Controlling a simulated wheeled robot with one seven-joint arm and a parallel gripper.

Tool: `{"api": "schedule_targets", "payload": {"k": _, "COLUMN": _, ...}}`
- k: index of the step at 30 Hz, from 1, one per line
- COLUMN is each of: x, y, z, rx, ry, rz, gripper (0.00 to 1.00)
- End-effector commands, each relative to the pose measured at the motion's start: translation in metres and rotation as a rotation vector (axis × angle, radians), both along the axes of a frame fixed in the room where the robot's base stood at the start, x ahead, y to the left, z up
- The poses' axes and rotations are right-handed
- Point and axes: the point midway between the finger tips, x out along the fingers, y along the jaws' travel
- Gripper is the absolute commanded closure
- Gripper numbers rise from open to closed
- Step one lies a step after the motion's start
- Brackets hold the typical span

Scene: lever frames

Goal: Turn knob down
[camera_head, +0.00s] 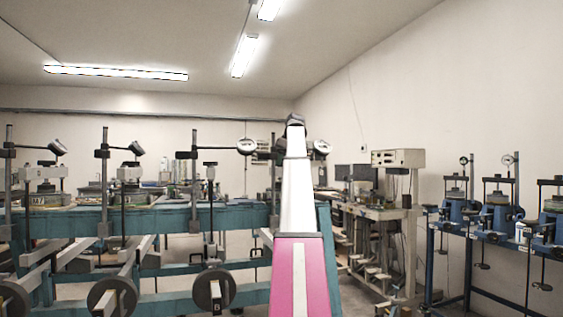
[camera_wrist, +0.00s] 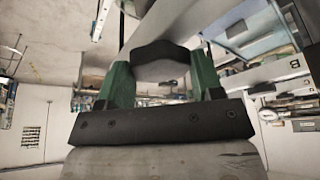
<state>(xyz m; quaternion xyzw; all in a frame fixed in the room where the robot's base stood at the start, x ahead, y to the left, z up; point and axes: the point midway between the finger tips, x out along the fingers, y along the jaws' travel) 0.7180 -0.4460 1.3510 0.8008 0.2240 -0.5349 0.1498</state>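My arm rises through the middle of the head view, and its dark far end (camera_head: 295,120) is small; I cannot make out gripper fingers there. In the wrist view a close structure fills the lower middle: a black cross bar (camera_wrist: 160,121) with screws, two green uprights (camera_wrist: 119,86) and a dark rounded piece (camera_wrist: 160,53) between their tops. A pale wood-grained surface (camera_wrist: 165,162) lies below the bar. I cannot tell whether any of this belongs to my gripper. I cannot pick out a knob for certain, nor any contact with one.
A teal bench (camera_head: 165,218) with weighing levers and round weights spans the left of the head view. A lab table (camera_head: 375,212) with instruments stands right of my arm. A blue bench (camera_head: 470,230) with several devices is along the right wall.

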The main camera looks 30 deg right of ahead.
Motion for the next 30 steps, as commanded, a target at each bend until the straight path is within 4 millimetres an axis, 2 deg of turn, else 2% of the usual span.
{"api": "schedule_targets", "payload": {"k": 7, "x": -0.0007, "y": 0.0011, "z": -0.0003, "rx": 0.0, "ry": 0.0, "rz": -0.121, "gripper": 0.63}}
{"api": "schedule_targets", "payload": {"k": 16, "x": -0.0003, "y": 0.0008, "z": -0.0001, "rx": 0.0, "ry": 0.0, "rz": -0.134, "gripper": 0.63}}
{"api": "schedule_targets", "payload": {"k": 17, "x": -0.0003, "y": 0.0008, "z": -0.0001, "rx": 0.0, "ry": 0.0, "rz": -0.134, "gripper": 0.33}}
{"api": "schedule_targets", "payload": {"k": 18, "x": -0.0004, "y": 0.0007, "z": -0.0001, "rx": 0.0, "ry": 0.0, "rz": -0.134, "gripper": 0.2}}
{"api": "schedule_targets", "payload": {"k": 19, "x": -0.0004, "y": 0.0007, "z": -0.0001, "rx": 0.0, "ry": 0.0, "rz": -0.134, "gripper": 0.14}}
{"api": "schedule_targets", "payload": {"k": 30, "x": 0.0014, "y": 0.001, "z": 0.0027, "rx": 0.0, "ry": 0.0, "rz": -0.133, "gripper": 0.14}}
